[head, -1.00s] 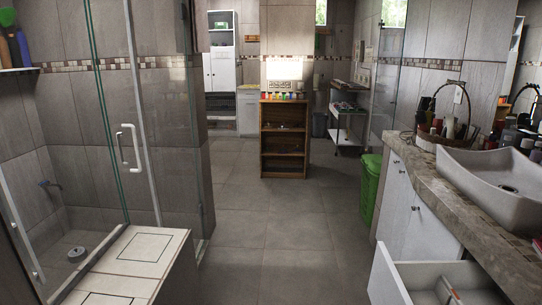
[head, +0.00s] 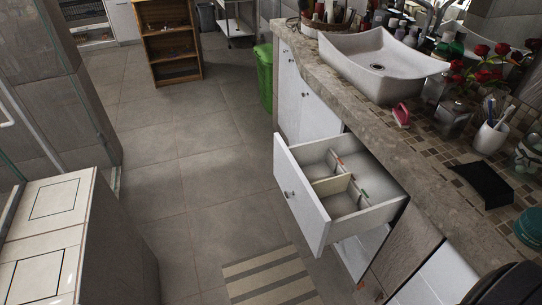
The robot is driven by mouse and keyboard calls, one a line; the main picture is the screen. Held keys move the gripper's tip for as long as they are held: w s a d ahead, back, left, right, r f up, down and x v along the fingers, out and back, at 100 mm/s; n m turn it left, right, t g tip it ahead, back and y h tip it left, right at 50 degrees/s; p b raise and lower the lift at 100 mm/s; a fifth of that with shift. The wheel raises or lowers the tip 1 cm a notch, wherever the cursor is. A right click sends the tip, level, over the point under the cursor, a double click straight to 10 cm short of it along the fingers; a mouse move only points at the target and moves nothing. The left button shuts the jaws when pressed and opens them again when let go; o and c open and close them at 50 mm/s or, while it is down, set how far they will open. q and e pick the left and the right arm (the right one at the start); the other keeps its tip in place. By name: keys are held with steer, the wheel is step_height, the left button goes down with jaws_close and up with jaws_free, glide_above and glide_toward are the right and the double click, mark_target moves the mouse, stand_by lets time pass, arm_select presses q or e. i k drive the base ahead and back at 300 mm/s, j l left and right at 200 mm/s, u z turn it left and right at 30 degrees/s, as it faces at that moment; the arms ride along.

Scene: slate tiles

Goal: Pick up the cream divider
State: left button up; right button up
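A cream divider (head: 331,186) stands inside the open white drawer (head: 302,205) below the counter, in the head view. It looks like a thin upright panel set across the drawer, near a whiter partition (head: 358,193). Small orange and green items show beside the partitions, too small to name surely.
A striped mat (head: 270,277) lies on the floor. The tiled floor left of the drawer is clear.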

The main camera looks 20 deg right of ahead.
mark_target(336, 184)
steer(key=z, duration=0.35)
steer(key=k+z, duration=0.15)
steer(key=z, duration=0.25)
steer(key=l+z, duration=0.1)
steer(key=z, duration=0.25)
steer(key=k, duration=0.05)
